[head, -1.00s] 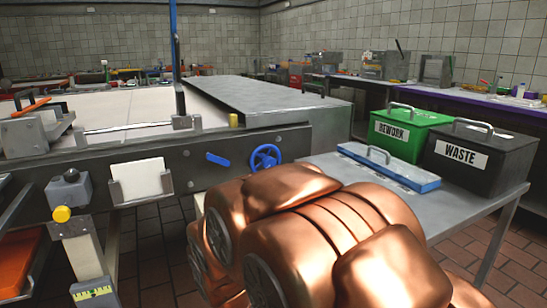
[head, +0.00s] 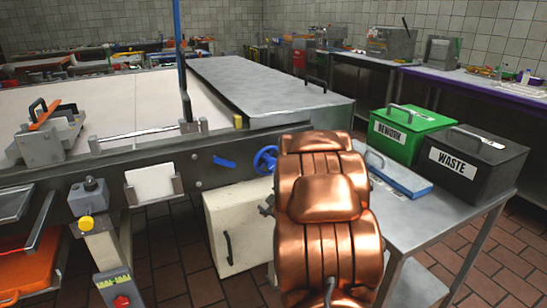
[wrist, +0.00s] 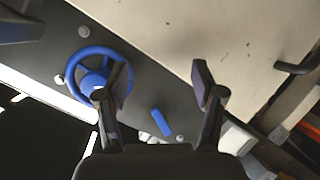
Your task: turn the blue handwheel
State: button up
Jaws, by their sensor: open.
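The blue handwheel (head: 265,159) is mounted on the dark side of the conveyor frame, partly covered by my copper arm in the head view. In the wrist view the handwheel (wrist: 84,77) shows as a blue ring with spokes, left of centre. My gripper (wrist: 158,82) is open and empty in the wrist view. Its left finger overlaps the handwheel's right rim in the picture; I cannot tell whether they touch. The right finger lies over the cream cabinet. In the head view my arm hides most of the gripper.
A blue lever (head: 224,162) sits on the frame left of the handwheel. A cream cabinet (head: 225,208) with a dark handle stands below. A steel table (head: 455,208) at right holds a green REWORK bin (head: 408,145), a black WASTE bin (head: 500,175) and a blue-edged lidded tray (head: 405,182).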

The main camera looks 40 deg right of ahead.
aim_at(273, 165)
jog(key=s+d+r+t+p, duration=0.25)
jog(key=d+r+t, duration=0.2)
jog(key=r, duration=0.25)
jog(key=shift+n, duration=0.4)
jog(key=shift+p+x, duration=0.65)
jog(key=shift+x, duration=3.7)
jog(key=shift+d+r, duration=0.1)
jog(key=shift+r, duration=0.15)
jog(key=shift+c, duration=0.4)
jog(key=c, duration=1.1)
jog(key=shift+o, duration=0.2)
jog(key=shift+m, duration=0.4)
